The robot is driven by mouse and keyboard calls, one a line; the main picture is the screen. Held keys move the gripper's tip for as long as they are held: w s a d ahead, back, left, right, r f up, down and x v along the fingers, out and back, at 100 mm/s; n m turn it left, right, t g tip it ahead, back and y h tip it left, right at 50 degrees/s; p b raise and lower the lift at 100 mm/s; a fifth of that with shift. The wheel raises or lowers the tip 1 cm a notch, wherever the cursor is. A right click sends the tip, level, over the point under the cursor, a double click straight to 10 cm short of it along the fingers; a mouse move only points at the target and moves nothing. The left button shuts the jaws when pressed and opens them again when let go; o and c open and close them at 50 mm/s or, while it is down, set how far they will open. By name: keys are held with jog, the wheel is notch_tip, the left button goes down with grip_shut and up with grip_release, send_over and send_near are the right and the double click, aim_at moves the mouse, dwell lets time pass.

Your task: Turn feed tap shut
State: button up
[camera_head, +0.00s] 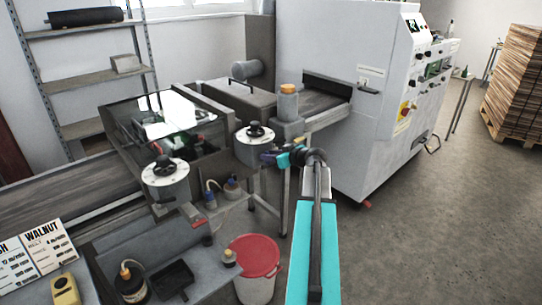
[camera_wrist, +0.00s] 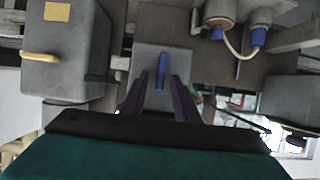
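A blue lever (camera_wrist: 162,70), likely the feed tap's handle, stands out from a grey block (camera_wrist: 150,54) in the wrist view. It points along the picture's vertical. My gripper (camera_wrist: 157,78) has its two dark fingers apart, one on each side of the lever's lower end. I cannot tell whether they touch it. In the head view my gripper (camera_head: 268,157) reaches to the machine's side, just below a round pot with a black knob (camera_head: 256,133). The lever cannot be made out clearly there.
A grey box with a yellow handle (camera_wrist: 40,57) is left of the lever in the wrist view. Two blue fittings joined by a pale hose (camera_wrist: 237,48) are upper right.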

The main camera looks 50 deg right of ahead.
grip_shut()
jog(key=shift+d+b, duration=0.15)
jog(key=shift+b, duration=0.35)
jog(key=m+t+y+b, duration=0.1)
jog(key=m+y+b, duration=0.1)
jog(key=m+b, duration=0.1)
jog(key=d+f+m+t+y+b, duration=0.1)
jog(key=m+y+b, duration=0.1)
jog(key=m, duration=0.4)
jog(key=d+f+m+t+y+b, duration=0.1)
jog(key=m+y+b, duration=0.1)
jog(key=m+b, duration=0.2)
jog(key=shift+s+f+t+y, duration=0.1)
jog(key=shift+t+y, duration=0.2)
jog(key=shift+t, duration=0.1)
jog(key=shift+m, duration=0.4)
